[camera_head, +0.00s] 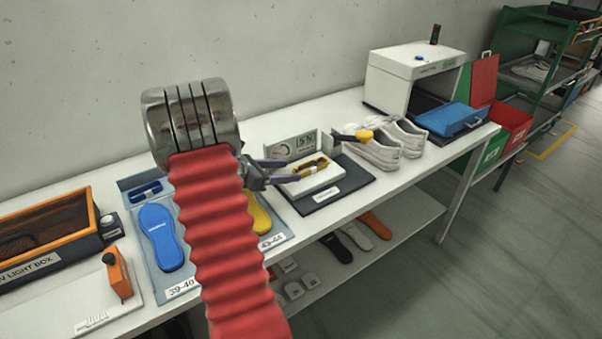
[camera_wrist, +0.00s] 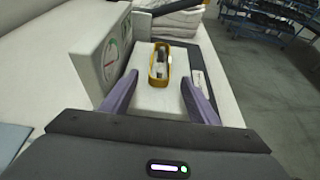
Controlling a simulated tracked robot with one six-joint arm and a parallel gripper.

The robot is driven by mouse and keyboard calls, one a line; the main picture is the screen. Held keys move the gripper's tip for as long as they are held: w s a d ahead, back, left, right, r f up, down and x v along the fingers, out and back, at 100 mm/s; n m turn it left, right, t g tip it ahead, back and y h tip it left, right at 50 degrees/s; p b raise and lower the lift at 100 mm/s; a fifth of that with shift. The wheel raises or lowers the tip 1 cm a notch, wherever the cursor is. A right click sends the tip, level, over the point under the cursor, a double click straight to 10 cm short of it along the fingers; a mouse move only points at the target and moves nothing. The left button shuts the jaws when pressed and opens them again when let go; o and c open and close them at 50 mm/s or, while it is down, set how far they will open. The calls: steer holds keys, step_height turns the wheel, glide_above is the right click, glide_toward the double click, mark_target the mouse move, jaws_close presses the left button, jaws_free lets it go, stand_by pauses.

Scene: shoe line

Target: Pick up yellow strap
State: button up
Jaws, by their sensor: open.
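The yellow strap (camera_head: 312,169) lies on a white block of the small test stand in the middle of the bench. In the wrist view my gripper (camera_wrist: 160,100) is open, one finger on each side of the white block, with nothing between the tips but the strap's area beyond.
A gauge panel (camera_head: 293,145) stands right behind the stand. White shoes (camera_head: 378,152) and a blue tray (camera_head: 450,119) are to the right. Blue and yellow insoles (camera_head: 160,236) lie to the left, by an orange-framed light box (camera_head: 45,238).

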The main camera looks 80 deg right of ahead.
mark_target(295, 168)
steer(key=shift+x, duration=2.6)
steer(key=shift+r, duration=0.1)
steer(key=shift+c, duration=0.2)
steer(key=c, duration=1.2)
steer(key=shift+r, duration=0.15)
step_height(295, 168, up, 18)
steer(key=shift+f, duration=0.1)
